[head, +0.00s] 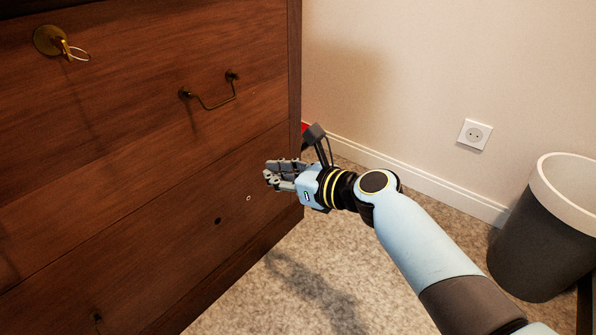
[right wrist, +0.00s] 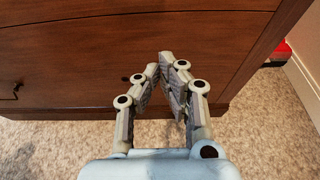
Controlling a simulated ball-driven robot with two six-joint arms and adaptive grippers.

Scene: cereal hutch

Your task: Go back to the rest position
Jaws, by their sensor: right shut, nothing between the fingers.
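My right gripper (head: 268,177) is in front of the lower part of a brown wooden hutch (head: 150,150). In the right wrist view its two fingers (right wrist: 166,62) come together at the tips, with nothing between them. The hutch front (right wrist: 90,45) and the carpet show beyond the fingers. Whether the fingertips touch the wood cannot be told. My left gripper is not in view.
A bent metal handle (head: 212,103) and a round brass fitting (head: 49,40) with a ring are on the hutch front. A grey bin (head: 535,250) with a white rim stands at the right. A wall socket (head: 475,134) is behind. Carpet (head: 250,300) is clear below.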

